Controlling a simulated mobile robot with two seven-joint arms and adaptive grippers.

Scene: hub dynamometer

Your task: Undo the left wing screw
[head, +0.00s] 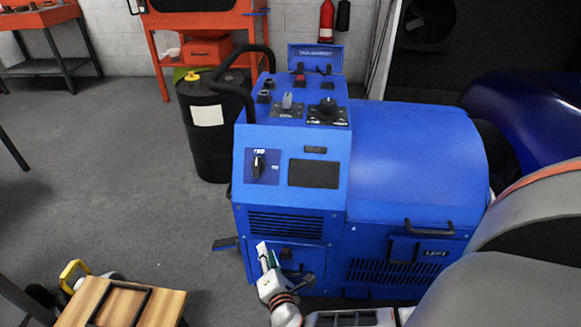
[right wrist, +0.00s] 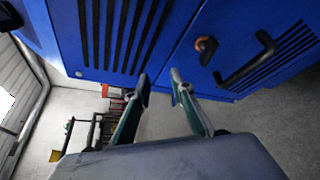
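The blue dynamometer cabinet (head: 385,155) stands at centre right in the head view. Its lower front has a small panel with a dark knob-like fastener (head: 286,253). In the right wrist view a copper-coloured fastener with a dark middle (right wrist: 206,48) sits beside a black bar handle (right wrist: 248,60). I cannot tell for sure whether it is the left wing screw. My right gripper (head: 268,256) is in front of this lower panel. In the right wrist view its fingers (right wrist: 161,90) are spread, with nothing between them, and the fastener lies up and to the right. My left gripper is out of view.
A panel marked LEFT (head: 436,253) with a black handle is right of the lower panel. A black drum (head: 205,135) stands left of the cabinet. A wooden-topped stand (head: 155,307) is at the lower left. The grey floor (head: 110,170) between is clear.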

